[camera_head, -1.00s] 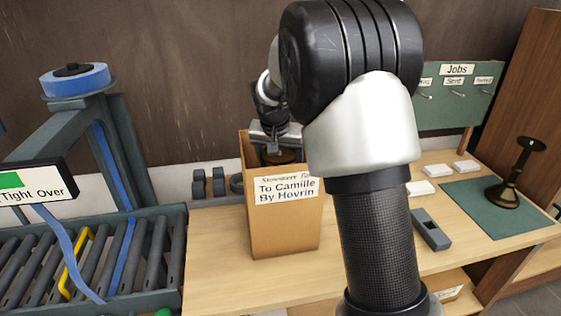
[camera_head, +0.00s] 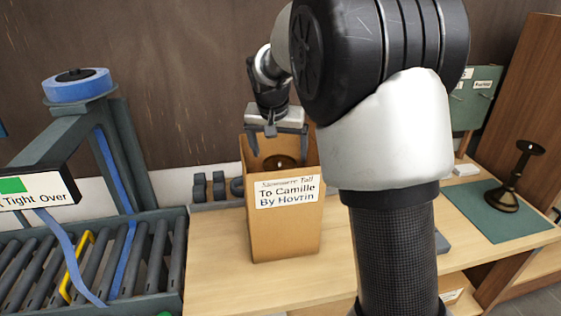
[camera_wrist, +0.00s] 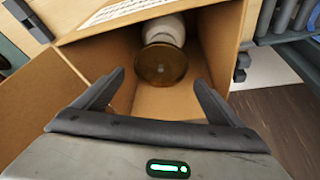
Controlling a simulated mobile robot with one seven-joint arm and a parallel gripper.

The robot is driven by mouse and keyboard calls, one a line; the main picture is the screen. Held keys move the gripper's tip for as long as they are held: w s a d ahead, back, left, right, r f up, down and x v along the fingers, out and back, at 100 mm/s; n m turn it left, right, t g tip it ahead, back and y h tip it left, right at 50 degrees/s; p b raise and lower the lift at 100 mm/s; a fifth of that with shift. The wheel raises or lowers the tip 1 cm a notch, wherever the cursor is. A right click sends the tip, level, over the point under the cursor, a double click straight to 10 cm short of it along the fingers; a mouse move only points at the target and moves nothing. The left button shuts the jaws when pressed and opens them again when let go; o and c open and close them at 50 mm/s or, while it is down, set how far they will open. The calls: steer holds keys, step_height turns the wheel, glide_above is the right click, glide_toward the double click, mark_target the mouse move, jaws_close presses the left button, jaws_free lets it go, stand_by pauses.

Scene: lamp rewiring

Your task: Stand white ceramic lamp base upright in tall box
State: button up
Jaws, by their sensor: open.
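The tall box (camera_head: 285,238) is open-topped brown cardboard with a white label, standing on the bench. The white ceramic lamp base (camera_wrist: 164,27) is inside it in the wrist view, with a round brass-brown disc (camera_wrist: 160,64) on the end facing the camera. In the head view only that dark disc (camera_head: 281,162) shows below the rim, and the box front hides the rest. The base looks roughly upright, but its foot and exact tilt are hidden. My gripper (camera_head: 277,148) is open and empty over the box mouth, with its fingers apart from the disc.
A roller conveyor (camera_head: 120,262) and a stand with a blue tape roll (camera_head: 78,86) are at left. Bench left of the box is clear.

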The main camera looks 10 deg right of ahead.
steer(key=s+r+n+y, duration=0.1)
steer(key=s+r, duration=0.4)
steer(key=s, duration=0.4)
steer(key=s+r+n, duration=0.1)
steer(key=s+r, duration=0.4)
steer(key=s, duration=0.3)
steer(key=s+f+n+t, duration=0.1)
steer(key=s+f, duration=0.4)
steer(key=s, duration=1.1)
steer(key=shift+d+n+y, duration=0.3)
steer(key=shift+n+y, duration=0.1)
steer(key=shift+n, duration=0.4)
steer(key=shift+s+d, duration=0.1)
steer(key=shift+s, duration=0.05)
